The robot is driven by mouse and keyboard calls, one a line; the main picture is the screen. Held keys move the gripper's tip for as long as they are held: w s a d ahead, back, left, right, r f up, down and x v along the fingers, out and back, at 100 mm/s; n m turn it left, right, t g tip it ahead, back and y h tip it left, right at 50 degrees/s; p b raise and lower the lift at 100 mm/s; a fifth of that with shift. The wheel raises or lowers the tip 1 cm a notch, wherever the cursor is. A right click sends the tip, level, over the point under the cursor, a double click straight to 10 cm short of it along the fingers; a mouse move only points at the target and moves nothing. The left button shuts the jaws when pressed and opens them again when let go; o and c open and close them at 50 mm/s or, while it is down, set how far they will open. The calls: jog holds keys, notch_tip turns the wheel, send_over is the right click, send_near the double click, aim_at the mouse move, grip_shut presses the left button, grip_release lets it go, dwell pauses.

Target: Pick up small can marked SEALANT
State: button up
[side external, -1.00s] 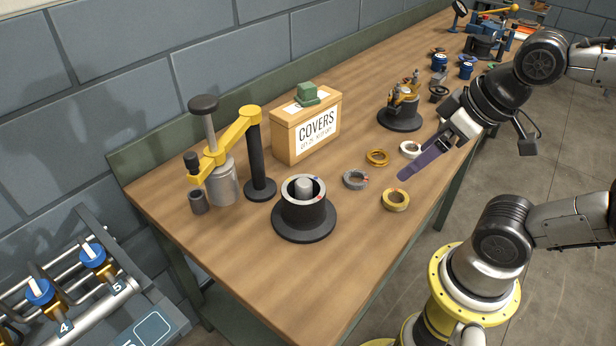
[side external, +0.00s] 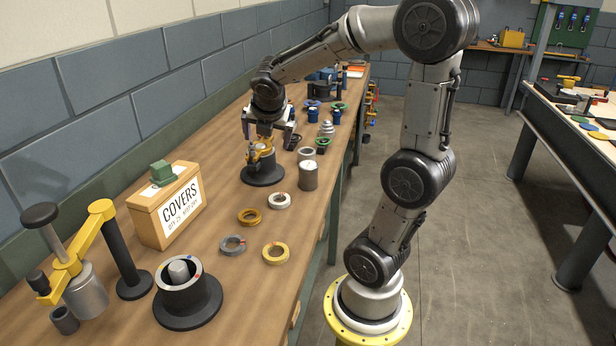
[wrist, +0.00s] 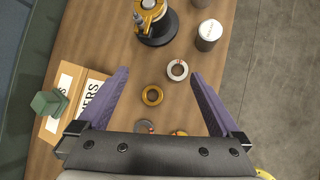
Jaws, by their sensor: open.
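A small grey can (side external: 308,178) with a pale top stands upright near the bench's right edge, right of the dark round stand with the yellow clamp. It also shows at the upper right of the wrist view (wrist: 208,36); marks on its lid are too small to read. No SEALANT lettering can be made out on any can. Small blue cans (side external: 312,115) stand farther back. My gripper (side external: 268,136) is over the bench near the clamp stand. In the wrist view its purple fingers (wrist: 159,74) are spread and empty, with the grey can beyond the right finger.
The clamp stand (side external: 263,172) stands left of the grey can, with a grey cylinder (side external: 306,155) behind the can. Several rings (side external: 250,216) lie in front. The COVERS box (side external: 167,208) and a ring-topped holder (side external: 188,300) stand nearer. Bare wood lies between the rings and box.

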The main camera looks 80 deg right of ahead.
aim_at(307, 166)
jog(key=s+d+f+g, duration=0.1)
jog(key=d+f, duration=0.3)
jog(key=s+d+f+g, duration=0.1)
jog(key=s+d+f, duration=0.1)
jog(key=d+f, duration=0.3)
jog(key=s+d+f+m+g, duration=0.1)
jog(key=s+d+f, duration=0.1)
jog(key=d+f, duration=0.3)
jog(key=shift+s+d, duration=0.15)
jog(key=shift+s+x, duration=0.1)
jog(key=shift+x, duration=1.2)
jog(key=shift+s+x, duration=0.15)
jog(key=shift+x, duration=1.15)
jog(key=shift+c, duration=0.2)
jog(key=c, duration=1.4)
jog(key=shift+c, duration=0.6)
